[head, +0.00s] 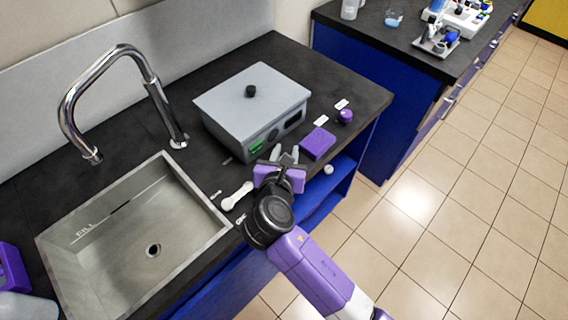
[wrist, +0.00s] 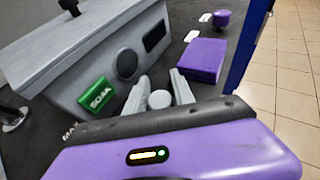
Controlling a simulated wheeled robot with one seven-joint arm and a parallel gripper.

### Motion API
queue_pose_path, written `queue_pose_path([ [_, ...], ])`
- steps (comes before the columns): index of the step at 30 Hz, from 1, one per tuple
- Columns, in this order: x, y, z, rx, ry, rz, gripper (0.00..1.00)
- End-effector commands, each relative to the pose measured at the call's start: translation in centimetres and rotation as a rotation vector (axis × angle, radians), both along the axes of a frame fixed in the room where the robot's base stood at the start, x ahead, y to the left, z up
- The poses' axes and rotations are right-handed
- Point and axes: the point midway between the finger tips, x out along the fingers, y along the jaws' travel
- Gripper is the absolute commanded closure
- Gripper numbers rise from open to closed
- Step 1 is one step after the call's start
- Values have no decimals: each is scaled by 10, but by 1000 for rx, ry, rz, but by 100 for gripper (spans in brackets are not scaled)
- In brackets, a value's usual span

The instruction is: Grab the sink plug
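A small round purple piece (head: 345,116), which looks like the sink plug, sits on the dark counter near its right edge, beside a white label. It also shows at the top of the wrist view (wrist: 222,17). My gripper (head: 285,155) is over the counter's front edge, in front of the grey box and well short of the purple piece. In the wrist view its two pale fingers (wrist: 160,86) are spread apart. A pale rounded shape (wrist: 160,99) shows between them; I cannot tell what it is. The sink (head: 180,222) is at left, its drain hole uncovered.
A purple sponge-like block (head: 317,143) lies between my gripper and the purple piece. The grey box (head: 253,105) stands behind, with a green part (wrist: 96,96) on its front. A white spoon-shaped item (head: 237,196) lies by the sink. A chrome faucet (head: 152,88) rises at left.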

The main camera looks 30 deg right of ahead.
Motion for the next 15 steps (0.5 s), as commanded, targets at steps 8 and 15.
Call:
queue_pose_path([
  [8, 0, 0, 0, 0, 0, 0, 90],
  [15, 0, 0, 0, 0, 0, 1, 100],
])
